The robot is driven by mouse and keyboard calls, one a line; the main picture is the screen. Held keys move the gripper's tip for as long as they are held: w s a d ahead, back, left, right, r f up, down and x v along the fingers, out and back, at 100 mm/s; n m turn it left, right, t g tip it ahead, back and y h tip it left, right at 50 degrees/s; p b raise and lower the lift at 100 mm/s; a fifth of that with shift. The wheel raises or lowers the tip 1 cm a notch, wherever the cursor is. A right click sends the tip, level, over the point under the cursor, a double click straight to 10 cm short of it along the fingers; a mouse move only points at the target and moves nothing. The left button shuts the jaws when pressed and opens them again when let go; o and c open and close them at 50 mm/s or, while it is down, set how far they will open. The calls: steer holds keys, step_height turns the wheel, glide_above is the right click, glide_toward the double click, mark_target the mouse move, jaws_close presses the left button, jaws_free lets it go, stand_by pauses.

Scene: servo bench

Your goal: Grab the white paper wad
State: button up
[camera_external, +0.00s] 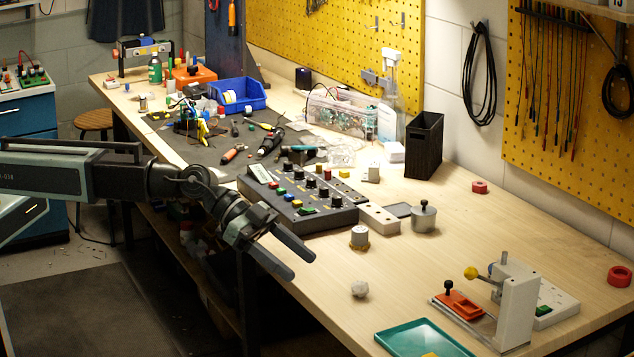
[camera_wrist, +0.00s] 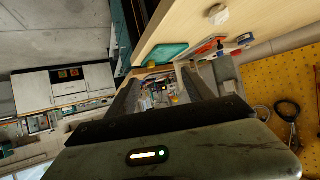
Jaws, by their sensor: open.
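The white paper wad (camera_external: 359,289) is a small, crumpled pale ball on the wooden bench top near its front edge. A whitish lump that looks like it shows at the top of the wrist view (camera_wrist: 218,15). My gripper (camera_external: 299,265) is open and empty, with its two dark fingers pointing down and to the right. In the external view its tips are to the left of the wad and appear higher, apart from it. In the wrist view both fingers (camera_wrist: 159,78) are spread, with nothing between them.
A control box (camera_external: 310,200) with knobs stands behind my gripper. An orange-and-white fixture (camera_external: 500,305) stands farther right. Bare bench surrounds the wad.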

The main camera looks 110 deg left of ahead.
steer(key=w+a+f+n+t+b, duration=0.1)
steer(key=w+a+f+b, duration=0.2)
steer(key=a, duration=0.2)
steer(key=n+y+b, duration=0.1)
steer(key=y+b, duration=0.1)
steer(key=b, duration=0.1)
glide_toward(356, 281)
steer(key=w, duration=0.1)
steer(key=w+f, duration=0.1)
steer(key=shift+w+d+f+t, duration=0.25)
steer(key=shift+w+d+t, duration=0.05)
steer(key=shift+d, duration=0.1)
steer(key=shift+a, duration=0.15)
steer(key=shift+b+x, duration=0.65)
steer(key=shift+x, duration=0.65)
steer(key=b+x, duration=0.2)
steer(key=x, duration=0.3)
steer(key=shift+a+f, duration=0.2)
steer(key=shift+f, duration=0.05)
steer(key=shift+s+r, duration=0.1)
steer(key=shift+c, duration=0.7)
jaws_close()
steer(key=shift+r, duration=0.1)
